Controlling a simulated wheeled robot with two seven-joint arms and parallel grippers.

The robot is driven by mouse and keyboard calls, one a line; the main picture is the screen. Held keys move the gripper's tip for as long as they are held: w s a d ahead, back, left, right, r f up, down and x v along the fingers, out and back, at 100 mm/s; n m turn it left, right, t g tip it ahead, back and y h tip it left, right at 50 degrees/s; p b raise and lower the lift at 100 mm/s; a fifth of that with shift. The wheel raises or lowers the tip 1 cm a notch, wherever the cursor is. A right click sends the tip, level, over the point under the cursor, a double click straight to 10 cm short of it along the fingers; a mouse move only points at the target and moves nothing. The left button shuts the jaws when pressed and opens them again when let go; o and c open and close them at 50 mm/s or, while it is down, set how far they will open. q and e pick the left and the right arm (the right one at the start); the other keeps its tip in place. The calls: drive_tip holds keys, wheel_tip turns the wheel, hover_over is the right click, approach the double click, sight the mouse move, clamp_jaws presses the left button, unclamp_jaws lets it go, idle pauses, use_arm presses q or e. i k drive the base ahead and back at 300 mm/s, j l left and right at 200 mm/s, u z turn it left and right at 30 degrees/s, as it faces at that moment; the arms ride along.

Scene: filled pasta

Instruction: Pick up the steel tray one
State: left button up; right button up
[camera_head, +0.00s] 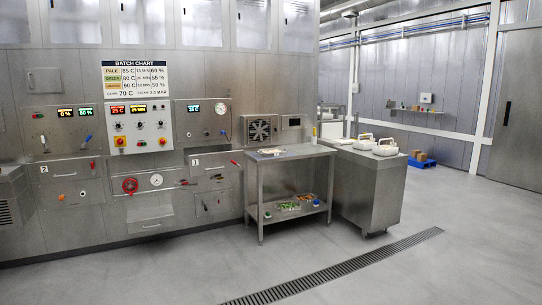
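A steel work table (300,152) stands right of the machine wall. A flat, shallow tray-like item (271,152) with pale contents lies on its top at the left; I cannot tell whether it is steel tray one. Small trays with green and orange contents (289,206) sit on the lower shelf. A panel marked 1 (196,162) is on the machine wall, and a panel marked 2 (44,169) is further left. No tray is clearly labelled. Neither of my grippers shows.
A steel cabinet (372,190) with white handled containers (385,147) stands right of the table. A floor drain (340,268) crosses the open grey floor in front. A blue pallet (423,163) with boxes lies at the back right. The foreground floor is clear.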

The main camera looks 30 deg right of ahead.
sight(272, 151)
drive_tip(key=i+l+z, duration=0.65)
drive_tip(key=i+z, duration=0.55)
drive_tip(key=i, duration=2.1)
drive_tip(key=i+u, duration=0.15)
drive_tip(key=i, duration=0.45)
drive_tip(key=i+l+u, duration=0.15)
drive_tip(key=i, duration=0.5)
drive_tip(key=i+l+u, duration=0.1)
drive_tip(key=i+l, duration=0.15)
drive_tip(key=i, duration=0.35)
